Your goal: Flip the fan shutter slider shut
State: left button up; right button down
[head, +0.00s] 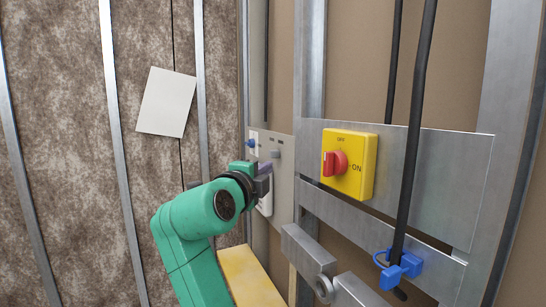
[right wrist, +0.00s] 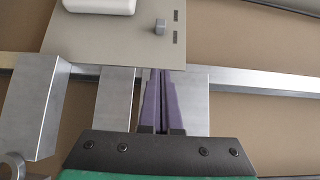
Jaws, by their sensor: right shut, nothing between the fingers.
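A grey wall plate (head: 284,183) carries a small grey slider knob (head: 276,153), seen just above and right of my right gripper. In the right wrist view the knob (right wrist: 160,27) stands on the plate (right wrist: 110,46) beside two dark marks. My right gripper (head: 265,168) has purple fingers and is shut and empty. Its fingertips (right wrist: 163,72) appear at the plate's near edge, short of the knob in the picture. I cannot tell whether they touch the plate. My left gripper is not in view.
A white rounded fitting (right wrist: 98,5) sits on the same plate, partly behind my gripper in the head view. A yellow switch box (head: 348,165) with a red knob is to the right. Metal rails, a black cable (head: 411,130) and blue clips (head: 400,267) lie farther right.

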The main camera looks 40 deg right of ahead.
jog(key=p, duration=0.5)
send_near(278, 154)
jog(key=s+d, duration=0.2)
jog(key=d, duration=0.1)
jog(key=w+p, duration=0.1)
jog(key=w+d, duration=0.1)
jog(key=w+d+p, duration=0.1)
jog(key=w, duration=0.1)
jog(key=shift+r+p, duration=0.25)
jog(key=shift+p, duration=0.05)
jog(key=shift+w+d+f, duration=0.1)
jog(key=shift+w+f, duration=0.15)
jog(key=shift+w, duration=0.1)
